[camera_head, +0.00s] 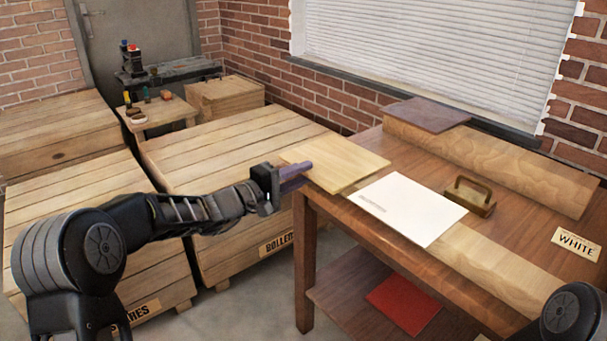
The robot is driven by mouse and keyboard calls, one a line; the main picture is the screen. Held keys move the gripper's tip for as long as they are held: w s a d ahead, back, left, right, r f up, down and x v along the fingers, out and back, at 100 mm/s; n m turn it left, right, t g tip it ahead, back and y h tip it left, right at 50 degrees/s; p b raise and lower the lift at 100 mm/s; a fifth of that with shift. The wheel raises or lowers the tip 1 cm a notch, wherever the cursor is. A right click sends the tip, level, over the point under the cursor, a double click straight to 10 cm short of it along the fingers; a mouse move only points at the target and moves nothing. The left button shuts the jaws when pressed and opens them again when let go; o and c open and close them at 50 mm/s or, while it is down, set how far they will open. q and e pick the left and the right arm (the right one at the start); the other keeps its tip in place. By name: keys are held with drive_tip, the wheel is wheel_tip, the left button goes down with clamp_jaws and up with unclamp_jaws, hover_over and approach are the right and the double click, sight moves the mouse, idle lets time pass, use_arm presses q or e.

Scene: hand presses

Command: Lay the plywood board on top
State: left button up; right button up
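The light plywood board (345,160) lies at the left end of the brown wooden table (520,225), next to a white printed sheet (410,207). The sheet lies flat, with a line of small print near its left corner. My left gripper (296,171) reaches in from the left, with its purple fingers at the board's left edge and overlapping it in the picture. The gap between the fingers is too small to make out, so I cannot tell whether they hold the edge. My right gripper is out of view; only part of my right arm shows at the lower right.
A wooden block with a handle (470,196) stands right of the sheet. A "WHITE" label (577,243) lies at the right. A dark board (427,114) rests on a long wooden ledge (500,165) at the back. A red sheet (404,303) lies on the lower shelf. Wooden crates (215,150) stand left.

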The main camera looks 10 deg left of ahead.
use_arm(q)
clamp_jaws()
idle(0.8)
wheel_tip(320, 180, up, 3)
idle(0.4)
drive_tip(key=s+a+r, duration=0.3)
drive_tip(key=s+a, duration=0.1)
drive_tip(key=s, duration=0.1)
drive_tip(key=shift+s+a+b, duration=0.2)
drive_tip(key=shift+a+b, duration=0.05)
drive_tip(key=shift+b, duration=0.15)
idle(0.5)
drive_tip(key=shift+s+a, duration=0.1)
